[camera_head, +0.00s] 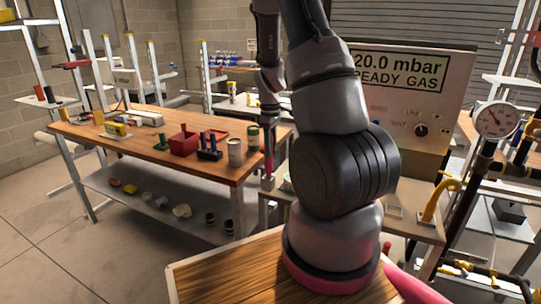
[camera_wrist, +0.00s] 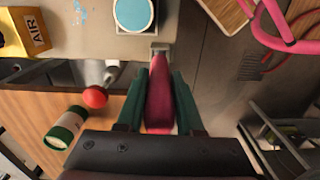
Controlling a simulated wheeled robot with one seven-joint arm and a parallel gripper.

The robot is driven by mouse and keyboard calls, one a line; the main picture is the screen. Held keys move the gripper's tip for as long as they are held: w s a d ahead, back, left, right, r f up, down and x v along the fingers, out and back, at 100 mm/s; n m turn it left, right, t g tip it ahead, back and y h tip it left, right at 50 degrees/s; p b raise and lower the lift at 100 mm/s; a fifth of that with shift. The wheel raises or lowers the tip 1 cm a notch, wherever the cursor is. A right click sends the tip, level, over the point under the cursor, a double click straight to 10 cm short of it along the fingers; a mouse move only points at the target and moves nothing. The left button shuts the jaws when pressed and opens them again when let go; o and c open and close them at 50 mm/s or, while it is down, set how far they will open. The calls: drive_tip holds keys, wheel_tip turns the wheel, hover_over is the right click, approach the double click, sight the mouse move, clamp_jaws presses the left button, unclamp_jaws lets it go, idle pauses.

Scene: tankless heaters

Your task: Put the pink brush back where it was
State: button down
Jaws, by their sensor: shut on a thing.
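The pink brush (camera_wrist: 160,103) is held between the dark green fingers of my gripper (camera_wrist: 159,84) in the wrist view. Its grey metal-coloured end (camera_wrist: 160,48) points away from the gripper, over the edge of a beige surface. In the head view my gripper (camera_head: 269,135) hangs down beside the right end of the wooden table, and the brush (camera_head: 268,162) points downward from it. I cannot tell whether the brush's tip touches anything. The place where the brush was is not marked in either view.
The wooden table (camera_head: 85,131) holds a red bin (camera_head: 184,143) and cans (camera_head: 235,152). In the wrist view a yellow AIR box (camera_wrist: 28,32), a teal disc (camera_wrist: 133,13), a red knob (camera_wrist: 95,97) and a green-white can (camera_wrist: 65,128) lie to the left. A pink tube (camera_wrist: 280,35) is upper right.

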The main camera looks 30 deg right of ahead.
wheel_tip(320, 180, down, 2)
drive_tip(key=shift+f, duration=0.15)
drive_tip(key=c, duration=0.5)
unclamp_jaws()
drive_tip(key=shift+c, duration=0.2)
wheel_tip(320, 180, up, 12)
drive_tip(key=shift+f, duration=0.1)
drive_tip(key=s+a+r+m+t+y, duration=0.1)
drive_tip(key=s+a+r+m+t, duration=0.2)
drive_tip(key=s+a+r+m, duration=0.2)
drive_tip(key=s+a+r+m+t+y, duration=0.1)
drive_tip(key=s+a+r+m+t, duration=0.3)
drive_tip(key=s+a+r, duration=0.5)
drive_tip(key=s+r+m, duration=0.2)
drive_tip(key=s+r, duration=0.3)
drive_tip(key=r, duration=0.3)
